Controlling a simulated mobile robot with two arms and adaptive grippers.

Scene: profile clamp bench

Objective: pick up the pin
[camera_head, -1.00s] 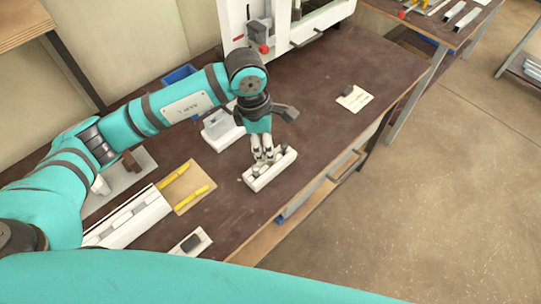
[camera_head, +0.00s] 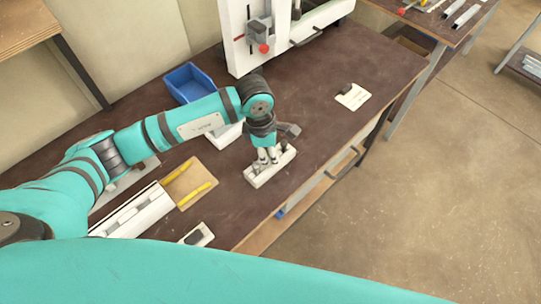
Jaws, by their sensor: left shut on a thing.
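A small white block (camera_head: 262,180) lies near the front edge of the brown bench, with small dark posts at its ends. My left gripper (camera_head: 269,161) points down over the middle of this block, with its fingertips at the block's top. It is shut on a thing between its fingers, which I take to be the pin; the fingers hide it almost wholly. I cannot tell whether the pin is still seated in the block. My right gripper is not in view.
A blue bin (camera_head: 192,84) stands at the back, near a white machine (camera_head: 238,40) with a red knob. A tan board (camera_head: 185,172) with yellow tools and a long white rail (camera_head: 135,213) lie left. A white card (camera_head: 352,97) lies right. The bench between block and card is clear.

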